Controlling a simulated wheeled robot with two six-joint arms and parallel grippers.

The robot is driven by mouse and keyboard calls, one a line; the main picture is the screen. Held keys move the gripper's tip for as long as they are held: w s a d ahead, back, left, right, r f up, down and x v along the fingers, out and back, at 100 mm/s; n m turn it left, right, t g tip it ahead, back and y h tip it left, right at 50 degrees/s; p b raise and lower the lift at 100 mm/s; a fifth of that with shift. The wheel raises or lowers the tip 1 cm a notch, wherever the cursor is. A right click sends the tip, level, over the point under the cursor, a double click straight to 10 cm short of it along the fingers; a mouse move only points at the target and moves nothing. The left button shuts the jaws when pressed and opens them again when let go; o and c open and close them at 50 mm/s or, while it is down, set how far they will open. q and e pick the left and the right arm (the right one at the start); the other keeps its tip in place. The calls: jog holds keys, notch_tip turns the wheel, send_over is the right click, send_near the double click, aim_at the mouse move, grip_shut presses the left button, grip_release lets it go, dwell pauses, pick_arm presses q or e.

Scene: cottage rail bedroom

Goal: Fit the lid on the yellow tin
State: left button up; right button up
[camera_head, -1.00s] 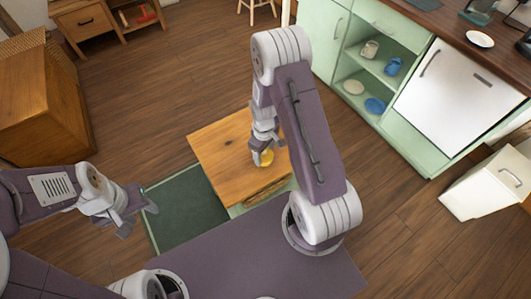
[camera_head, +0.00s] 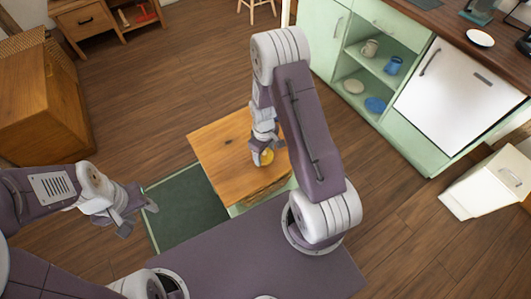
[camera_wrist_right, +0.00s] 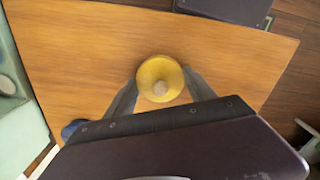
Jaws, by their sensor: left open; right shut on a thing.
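In the right wrist view a round yellow lid (camera_wrist_right: 150,72) with a pale tan knob is seen from above, over the wooden table (camera_wrist_right: 70,45). My right gripper (camera_wrist_right: 162,86) has its fingers on either side of the lid and is shut on it. In the head view the yellow piece (camera_head: 267,158) shows at the tips of my right gripper (camera_head: 263,152), near the table's right side. The tin's body cannot be made out apart from the lid, and whether they touch cannot be told. My left gripper (camera_head: 138,216) is open and empty, left of the table.
A dark blue thing (camera_wrist_right: 71,130) is partly hidden by my right gripper in the wrist view. A dark green mat (camera_head: 187,208) lies left of the table. A green cabinet (camera_head: 335,35) with open shelves stands at the back right. The table's left half is clear.

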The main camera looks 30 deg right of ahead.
jog(key=o, duration=1.5)
jog(key=shift+o, duration=0.2)
notch_tip(320, 180, up, 9)
jog(key=shift+s+r+p, duration=0.1)
jog(key=shift+p, duration=1)
jog(key=a+r+t+p, duration=0.15)
jog(key=r+p, duration=0.25)
jog(key=r, duration=0.4)
jog(key=a+r+t+p, duration=0.1)
jog(key=a+r+p, duration=0.15)
jog(key=r, duration=0.55)
jog(key=s+r+m+g+p, duration=0.1)
jog(key=s+m, duration=0.4)
jog(key=s, duration=0.3)
jog(key=shift+a+m, duration=0.3)
jog(key=shift+a, duration=0.15)
